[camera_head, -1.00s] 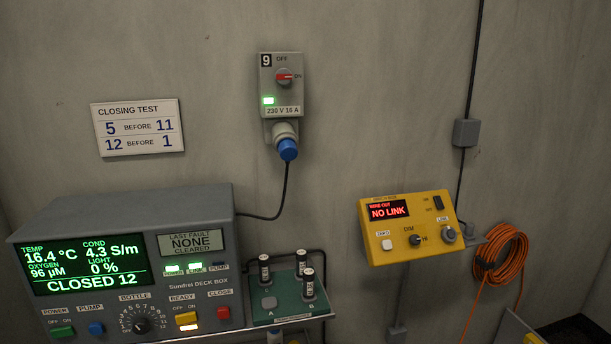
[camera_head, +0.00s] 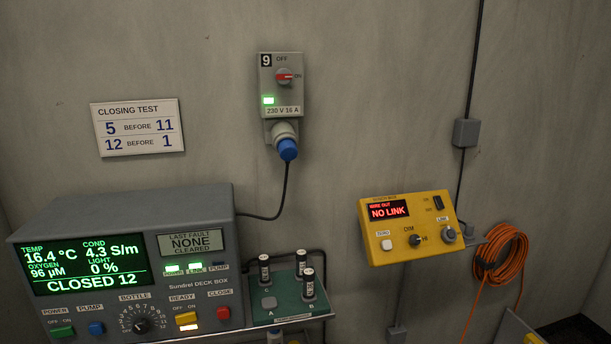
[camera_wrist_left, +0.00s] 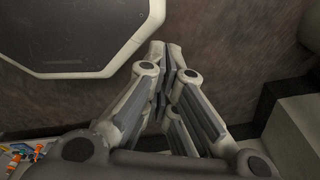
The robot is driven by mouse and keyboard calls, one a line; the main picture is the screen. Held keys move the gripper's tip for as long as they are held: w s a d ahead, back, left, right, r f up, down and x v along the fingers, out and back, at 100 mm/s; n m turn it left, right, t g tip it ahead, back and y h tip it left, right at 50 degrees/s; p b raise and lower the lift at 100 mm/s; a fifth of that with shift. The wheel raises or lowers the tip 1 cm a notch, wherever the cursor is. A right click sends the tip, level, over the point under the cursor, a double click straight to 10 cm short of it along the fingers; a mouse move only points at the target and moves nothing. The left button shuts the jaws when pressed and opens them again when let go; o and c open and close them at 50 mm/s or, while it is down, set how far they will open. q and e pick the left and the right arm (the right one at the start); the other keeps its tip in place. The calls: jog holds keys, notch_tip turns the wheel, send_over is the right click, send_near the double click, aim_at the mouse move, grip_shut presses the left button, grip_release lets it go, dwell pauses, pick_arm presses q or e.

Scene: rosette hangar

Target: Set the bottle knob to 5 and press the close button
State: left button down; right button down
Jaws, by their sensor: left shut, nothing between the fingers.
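The grey deck box (camera_head: 130,212) is at the lower left in the head view. Its display (camera_head: 83,263) reads CLOSED 12, with 16.4 °C, 4.3 S/m, 96 µM and 0 %. The round black bottle knob (camera_head: 141,325) sits in a numbered dial at the lower edge; its exact setting is too small to tell. The red close button (camera_head: 223,313) is right of the yellow ready switch (camera_head: 187,318). In the left wrist view my left gripper (camera_wrist_left: 168,78) is shut and empty, away from the deck box. My right gripper is not in view.
A sign (camera_head: 138,128) reads "5 before 11, 12 before 1". A green tray (camera_head: 288,311) with small bottles adjoins the box on the right. A yellow NO LINK unit (camera_head: 408,228), a wall switch (camera_head: 282,85) and an orange cable coil (camera_head: 500,255) are further right.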

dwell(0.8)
pick_arm(q)
jog(key=w+a+r+m+t+h+p, duration=0.1)
jog(key=w+r+t, duration=0.2)
jog(key=w+r, duration=0.55)
jog(key=w+r+m+t, duration=0.1)
jog(key=w+r+t, duration=0.25)
jog(key=w, duration=1.05)
jog(key=w+a+r+m+t+h+p, duration=0.1)
jog(key=w+r+m+t, duration=0.15)
jog(key=w+r, duration=0.65)
jog(key=w+d+r+m+t+h, duration=0.2)
jog(key=w+d+r, duration=0.1)
jog(key=r, duration=0.8)
jog(key=w+d+r+m+t+h+p, duration=0.1)
jog(key=w+d+r+m+t+h, duration=0.1)
jog(key=w+r, duration=0.4)
jog(key=w+d+r+m+t+h+p, duration=0.1)
jog(key=w+d+r+m+t+h, duration=0.1)
jog(key=r, duration=1.4)
jog(key=w+d+m+h, duration=0.1)
jog(key=w+h, duration=0.1)
jog(key=w, duration=0.1)
jog(key=shift+w+d+r+t, duration=0.25)
jog(key=shift+d+r+t, duration=0.05)
jog(key=shift+d, duration=0.1)
